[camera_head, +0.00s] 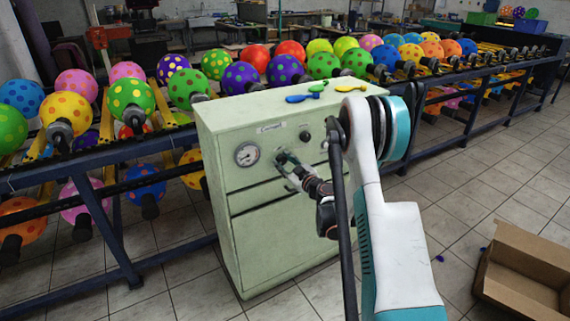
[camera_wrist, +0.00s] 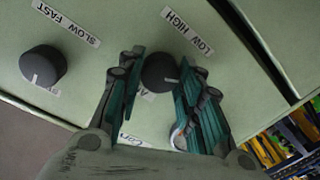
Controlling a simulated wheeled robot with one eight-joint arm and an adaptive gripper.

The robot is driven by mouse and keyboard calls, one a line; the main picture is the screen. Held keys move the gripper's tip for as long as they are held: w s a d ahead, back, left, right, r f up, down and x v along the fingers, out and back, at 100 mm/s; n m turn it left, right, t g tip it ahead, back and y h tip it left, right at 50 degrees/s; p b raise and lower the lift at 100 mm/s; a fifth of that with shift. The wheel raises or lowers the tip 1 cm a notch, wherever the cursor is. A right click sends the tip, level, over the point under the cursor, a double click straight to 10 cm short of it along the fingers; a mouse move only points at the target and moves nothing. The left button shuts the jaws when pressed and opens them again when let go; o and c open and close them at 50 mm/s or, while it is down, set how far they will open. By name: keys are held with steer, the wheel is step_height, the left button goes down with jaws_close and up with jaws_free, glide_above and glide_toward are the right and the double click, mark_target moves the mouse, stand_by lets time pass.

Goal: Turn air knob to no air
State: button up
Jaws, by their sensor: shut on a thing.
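The air knob (camera_wrist: 160,72) is a dark round knob on the pale green cabinet's front panel, beside a "LOW HIGH" label (camera_wrist: 187,30). My gripper (camera_wrist: 160,80) has its two fingers on either side of this knob and is shut on it. A partly covered label shows below the knob. In the head view my gripper (camera_head: 284,160) reaches the panel's middle, and the fingers hide the knob there. A second dark knob (camera_wrist: 43,66) with a white pointer line sits to the left in the wrist view, by a "SLOW FAST" label (camera_wrist: 66,23).
The green cabinet (camera_head: 265,230) carries a round gauge (camera_head: 248,154) left of my gripper and deflated balloons (camera_head: 318,87) on top. Racks of dotted balloons (camera_head: 188,88) run behind and beside it. An open cardboard box (camera_head: 525,270) lies on the floor at right.

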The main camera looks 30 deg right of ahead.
steer(key=shift+n, duration=1.9)
steer(key=o, duration=1.1)
steer(key=shift+s, duration=0.1)
steer(key=s, duration=0.7)
steer(key=shift+s+d+r, duration=0.15)
steer(key=shift+d, duration=0.15)
